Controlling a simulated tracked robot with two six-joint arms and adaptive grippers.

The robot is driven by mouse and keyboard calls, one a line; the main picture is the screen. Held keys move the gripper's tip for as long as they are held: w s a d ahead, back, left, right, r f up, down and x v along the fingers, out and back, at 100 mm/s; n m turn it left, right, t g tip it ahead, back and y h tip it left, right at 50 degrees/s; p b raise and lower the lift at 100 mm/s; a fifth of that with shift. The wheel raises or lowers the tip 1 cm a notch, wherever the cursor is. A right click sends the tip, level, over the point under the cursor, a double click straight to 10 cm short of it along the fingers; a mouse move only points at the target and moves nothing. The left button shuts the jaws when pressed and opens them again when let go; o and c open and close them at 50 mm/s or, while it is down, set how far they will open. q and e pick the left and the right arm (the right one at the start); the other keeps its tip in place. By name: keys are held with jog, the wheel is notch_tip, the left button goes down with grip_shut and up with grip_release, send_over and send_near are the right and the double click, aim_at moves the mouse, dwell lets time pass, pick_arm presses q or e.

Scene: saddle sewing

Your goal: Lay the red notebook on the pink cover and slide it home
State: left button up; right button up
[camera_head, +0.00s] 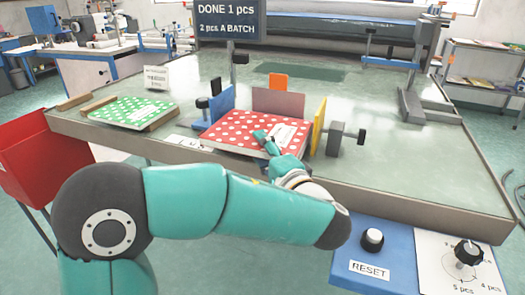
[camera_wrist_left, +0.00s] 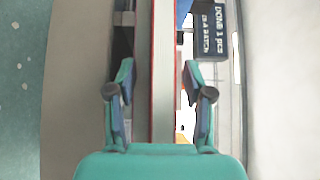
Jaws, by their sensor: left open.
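The red notebook (camera_head: 238,127) with white dots and a pale label lies flat in a fixture on the table. My left gripper (camera_head: 268,143) is at its near edge, right of the middle. In the left wrist view the fingers of my left gripper (camera_wrist_left: 158,85) are open, one on each side of the notebook's pale page edge (camera_wrist_left: 163,50), with a gap visible on both sides. I cannot make out the pink cover under the notebook. My right gripper is not in view.
A blue stop (camera_head: 221,101), a mauve back plate (camera_head: 279,103) and a yellow side plate (camera_head: 319,124) surround the notebook. A green dotted notebook (camera_head: 130,110) lies at left. A sign (camera_head: 226,20) reads DONE 1 pcs.

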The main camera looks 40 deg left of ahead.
pick_arm(q)
jog(key=shift+f, duration=0.1)
dwell(0.3)
jog(key=shift+s+d+b, duration=0.25)
jog(key=shift+s+b, duration=0.6)
jog(key=shift+s, duration=0.35)
jog(key=s+d+b, duration=0.2)
jog(key=s, duration=0.5)
jog(key=shift+s, duration=0.2)
dwell(0.5)
